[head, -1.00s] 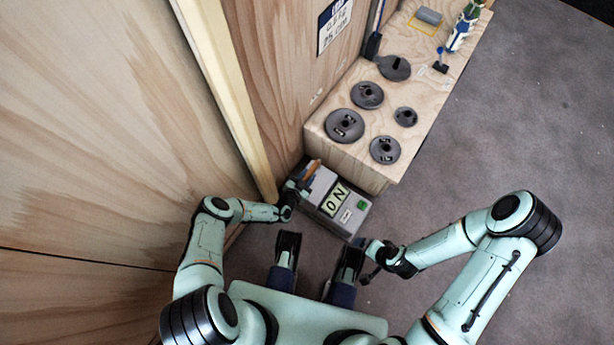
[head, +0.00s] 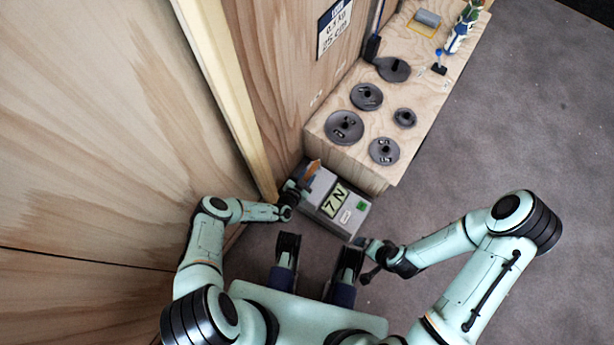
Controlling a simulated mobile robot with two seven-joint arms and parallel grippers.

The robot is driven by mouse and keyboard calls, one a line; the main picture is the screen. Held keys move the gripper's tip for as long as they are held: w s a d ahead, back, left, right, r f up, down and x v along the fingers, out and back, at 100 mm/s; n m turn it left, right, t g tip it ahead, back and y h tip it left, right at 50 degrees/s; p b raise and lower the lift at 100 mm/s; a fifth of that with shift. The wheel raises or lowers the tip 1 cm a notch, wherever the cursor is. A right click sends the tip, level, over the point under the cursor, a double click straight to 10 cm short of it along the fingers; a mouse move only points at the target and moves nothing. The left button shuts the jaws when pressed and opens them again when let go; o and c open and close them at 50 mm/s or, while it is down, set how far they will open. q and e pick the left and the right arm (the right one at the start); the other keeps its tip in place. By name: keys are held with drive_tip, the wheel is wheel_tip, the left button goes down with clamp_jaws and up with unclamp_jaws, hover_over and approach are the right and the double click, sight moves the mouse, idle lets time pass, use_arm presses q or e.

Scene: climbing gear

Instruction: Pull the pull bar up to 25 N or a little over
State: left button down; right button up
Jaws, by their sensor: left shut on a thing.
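The grey force gauge box (head: 347,219) stands on the floor at the foot of the wooden bench. Its display (head: 334,199) reads 7 N. The orange-brown pull bar (head: 313,169) shows at the box's upper left end, partly hidden by my gripper. My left gripper (head: 304,182) is shut on the pull bar. My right gripper (head: 366,243) is near the box's lower right corner, apart from the bar. Its fingers are too small and dark to read.
A wooden bench (head: 350,163) carries several dark weight plates (head: 344,127). A green button (head: 362,205) is on the box. A wooden wall with a pale post (head: 228,85) stands close by my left arm. The grey floor (head: 490,150) at right is clear.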

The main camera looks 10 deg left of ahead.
use_arm(q)
drive_tip(key=shift+r+p, duration=0.75)
drive_tip(key=shift+r, duration=0.3)
use_arm(e)
drive_tip(key=shift+r, duration=0.85)
drive_tip(key=shift+s+a, duration=0.1)
use_arm(q)
drive_tip(key=shift+f+b, duration=1.65)
drive_tip(key=shift+f, duration=0.05)
drive_tip(key=c, duration=0.7)
unclamp_jaws()
drive_tip(key=shift+c, duration=0.2)
use_arm(e)
drive_tip(key=f, duration=0.2)
drive_tip(key=w+f, duration=0.1)
drive_tip(key=shift+d+f, duration=0.35)
